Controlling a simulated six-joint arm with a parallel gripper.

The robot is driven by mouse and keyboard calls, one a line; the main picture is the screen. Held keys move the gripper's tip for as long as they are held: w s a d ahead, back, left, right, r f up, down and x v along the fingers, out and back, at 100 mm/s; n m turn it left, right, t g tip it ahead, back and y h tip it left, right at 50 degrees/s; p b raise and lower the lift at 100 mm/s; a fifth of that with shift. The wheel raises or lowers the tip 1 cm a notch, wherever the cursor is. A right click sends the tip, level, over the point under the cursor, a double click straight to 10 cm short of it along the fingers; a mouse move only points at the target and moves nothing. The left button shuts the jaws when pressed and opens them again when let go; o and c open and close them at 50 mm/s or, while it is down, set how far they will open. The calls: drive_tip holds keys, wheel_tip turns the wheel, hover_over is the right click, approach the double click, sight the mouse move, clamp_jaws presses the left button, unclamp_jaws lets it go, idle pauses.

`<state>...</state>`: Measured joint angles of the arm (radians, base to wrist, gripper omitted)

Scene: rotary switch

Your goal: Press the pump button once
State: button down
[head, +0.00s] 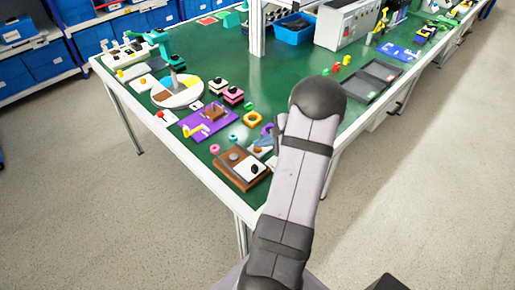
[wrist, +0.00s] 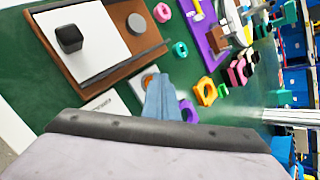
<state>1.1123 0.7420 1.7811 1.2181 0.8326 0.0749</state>
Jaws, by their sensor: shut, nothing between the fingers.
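I cannot read which part is the pump button.
A brown board (wrist: 112,63) carries a white panel with a black knob (wrist: 69,38) and a grey round button (wrist: 137,23). A purple board (head: 207,121), a yellow ring (head: 253,119) and small coloured parts crowd the green table. Its front edge is near.

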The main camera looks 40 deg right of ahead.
idle(0.6)
drive_tip(key=shift+r+p, duration=0.45)
drive_tip(key=shift+r, duration=0.3)
wheel_tip(320, 180, up, 5)
drive_tip(key=p, duration=0.3)
idle(0.3)
idle(0.6)
